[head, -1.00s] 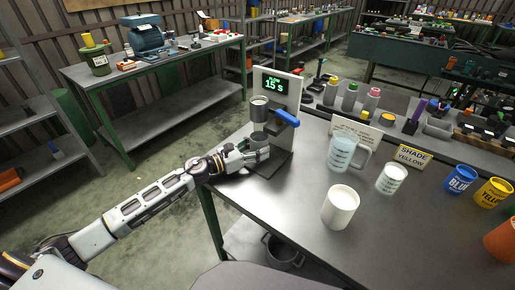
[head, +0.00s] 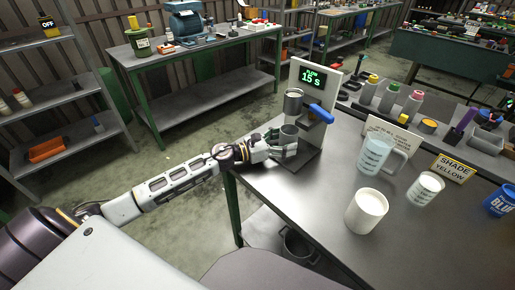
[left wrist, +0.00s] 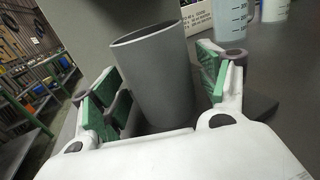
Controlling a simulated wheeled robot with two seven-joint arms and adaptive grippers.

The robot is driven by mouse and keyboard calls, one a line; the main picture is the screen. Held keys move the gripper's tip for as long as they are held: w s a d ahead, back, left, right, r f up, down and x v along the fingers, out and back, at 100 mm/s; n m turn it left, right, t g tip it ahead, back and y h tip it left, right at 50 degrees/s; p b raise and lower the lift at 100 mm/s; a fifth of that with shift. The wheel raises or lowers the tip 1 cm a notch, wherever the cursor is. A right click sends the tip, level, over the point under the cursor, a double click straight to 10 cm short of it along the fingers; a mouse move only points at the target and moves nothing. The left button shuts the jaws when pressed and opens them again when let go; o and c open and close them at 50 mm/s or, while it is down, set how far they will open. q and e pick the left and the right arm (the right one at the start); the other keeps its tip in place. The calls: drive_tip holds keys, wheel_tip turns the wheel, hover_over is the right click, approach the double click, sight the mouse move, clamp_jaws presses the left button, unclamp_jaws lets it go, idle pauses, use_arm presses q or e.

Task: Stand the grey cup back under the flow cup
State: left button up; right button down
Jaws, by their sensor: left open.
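The grey cup (head: 288,137) stands upright under the flow cup (head: 293,101), on the base of the flow stand (head: 309,158). In the left wrist view the grey cup (left wrist: 155,72) is between the two green-padded fingers, with a visible gap on its right side. My left gripper (head: 277,147) is open around the lower part of the cup; it also shows in the left wrist view (left wrist: 160,95). The flow cup is a metallic cylinder held on the stand, beside a blue handle (head: 321,113). The stand's display (head: 313,76) reads 15 s. My right gripper is not in view.
A white cup (head: 366,212), a clear measuring jug (head: 374,155) and a smaller clear beaker (head: 425,189) stand right of the stand. A "SHADE YELLOW" sign (head: 454,167) and a blue can (head: 499,201) are farther right. The table's left edge is close to the stand.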

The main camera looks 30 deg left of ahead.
sight(280, 142)
use_arm(q)
drive_tip(key=shift+v, duration=0.95)
drive_tip(key=shift+s+a+f, duration=0.1)
drive_tip(key=shift+s+a, duration=0.2)
drive_tip(key=shift+s, duration=0.1)
drive_tip(key=shift+b+v, duration=0.35)
drive_tip(key=shift+v, duration=1.65)
drive_tip(key=shift+s+a, duration=0.35)
drive_tip(key=shift+a, duration=0.05)
drive_tip(key=shift+s+a, duration=0.35)
drive_tip(key=shift+v, duration=0.85)
drive_tip(key=shift+s+a, duration=0.1)
drive_tip(key=shift+s, duration=0.05)
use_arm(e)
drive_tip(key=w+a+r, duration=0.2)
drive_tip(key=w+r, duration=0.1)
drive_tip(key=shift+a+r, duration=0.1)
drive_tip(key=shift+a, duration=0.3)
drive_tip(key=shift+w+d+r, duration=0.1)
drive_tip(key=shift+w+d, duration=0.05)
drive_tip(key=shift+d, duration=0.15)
